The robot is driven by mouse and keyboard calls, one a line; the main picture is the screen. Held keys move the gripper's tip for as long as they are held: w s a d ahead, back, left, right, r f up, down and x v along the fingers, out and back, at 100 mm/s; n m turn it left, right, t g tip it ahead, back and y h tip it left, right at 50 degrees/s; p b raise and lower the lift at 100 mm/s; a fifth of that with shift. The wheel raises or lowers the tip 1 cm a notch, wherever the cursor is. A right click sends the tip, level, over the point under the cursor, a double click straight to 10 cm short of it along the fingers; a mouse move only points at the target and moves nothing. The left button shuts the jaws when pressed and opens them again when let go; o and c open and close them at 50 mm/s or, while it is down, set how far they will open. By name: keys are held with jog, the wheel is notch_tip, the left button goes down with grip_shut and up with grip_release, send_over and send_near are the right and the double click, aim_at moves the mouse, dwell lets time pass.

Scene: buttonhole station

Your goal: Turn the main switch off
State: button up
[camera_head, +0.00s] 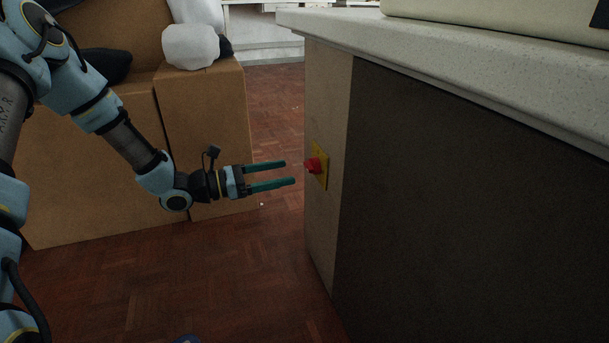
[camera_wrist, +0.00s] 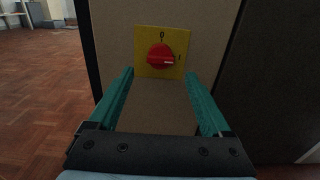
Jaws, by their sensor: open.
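The main switch is a red rotary knob (camera_head: 313,165) on a yellow plate (camera_head: 321,167), fixed to the side panel of the counter. In the wrist view the knob (camera_wrist: 160,57) sits on the plate (camera_wrist: 180,34), between and beyond my fingertips. The plate has a 0 at the top and an I at the right. The white mark on the knob points right, to the I. My gripper (camera_head: 291,172) is open and empty, with its teal fingers pointing at the switch. In the head view the fingertips stop a little short of the knob, apart from it.
The counter (camera_head: 440,65) has a pale speckled top that overhangs the panel above the switch. Cardboard boxes (camera_head: 205,135) with white and dark bundles on them stand behind my arm. The wooden floor (camera_head: 230,270) below my gripper is clear.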

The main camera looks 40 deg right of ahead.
aim_at(312, 166)
jog(key=b+x, duration=0.2)
jog(key=x, duration=0.4)
jog(key=shift+d, duration=0.3)
jog(key=shift+s, duration=0.15)
grip_shut()
